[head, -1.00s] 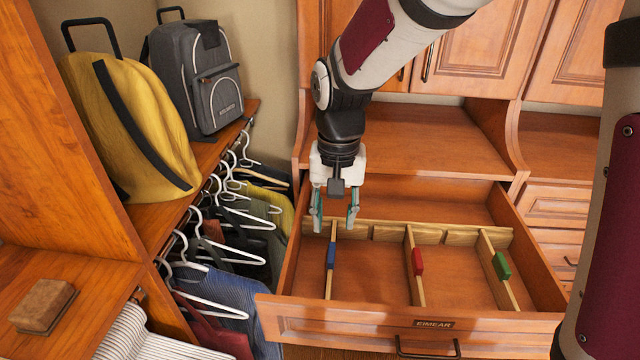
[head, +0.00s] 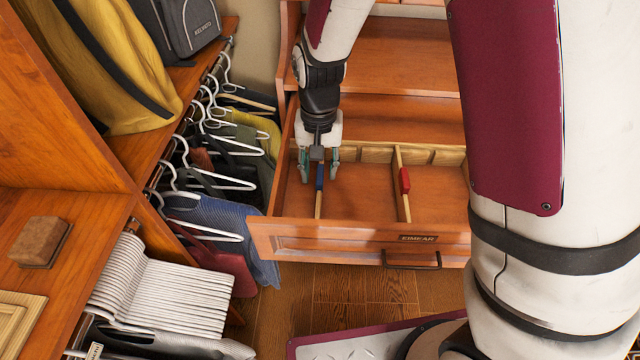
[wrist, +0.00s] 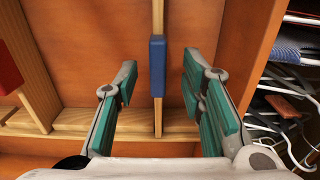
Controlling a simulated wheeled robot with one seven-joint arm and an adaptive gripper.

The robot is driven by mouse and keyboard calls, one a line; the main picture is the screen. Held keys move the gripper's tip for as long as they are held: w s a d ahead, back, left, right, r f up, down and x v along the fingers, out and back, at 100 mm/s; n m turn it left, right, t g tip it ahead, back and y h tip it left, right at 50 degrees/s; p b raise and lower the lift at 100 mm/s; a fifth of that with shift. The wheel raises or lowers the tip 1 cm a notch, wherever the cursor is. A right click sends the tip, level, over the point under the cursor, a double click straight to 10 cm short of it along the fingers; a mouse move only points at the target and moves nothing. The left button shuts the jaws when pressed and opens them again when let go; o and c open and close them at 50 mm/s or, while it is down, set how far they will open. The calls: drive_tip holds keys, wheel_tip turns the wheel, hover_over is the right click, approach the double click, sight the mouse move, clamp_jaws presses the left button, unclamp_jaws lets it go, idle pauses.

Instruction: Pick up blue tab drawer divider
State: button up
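The blue tab drawer divider is a thin light-wood strip with a blue tab (head: 320,177), standing at the left side of the open drawer (head: 350,240). In the wrist view its blue tab (wrist: 158,66) lies between the fingers, with a visible gap on each side. My gripper (head: 319,172) is open, pointing down into the drawer, with one finger on each side of the divider. It also shows open in the wrist view (wrist: 155,100), its teal pads apart and not touching the tab. The far end of the strip is partly hidden by my gripper.
A red tab divider (head: 404,181) stands to the right in the same drawer. A wood rail (head: 447,156) runs along the drawer's back. Hangers with clothes (head: 225,180) hang close to the drawer's left side. My arm hides the drawer's right part.

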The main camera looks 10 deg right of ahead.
drive_tip(key=shift+d+f, duration=0.1)
drive_tip(key=shift+f, duration=1.8)
drive_tip(key=shift+c, duration=0.6)
clamp_jaws()
drive_tip(key=shift+r, duration=0.1)
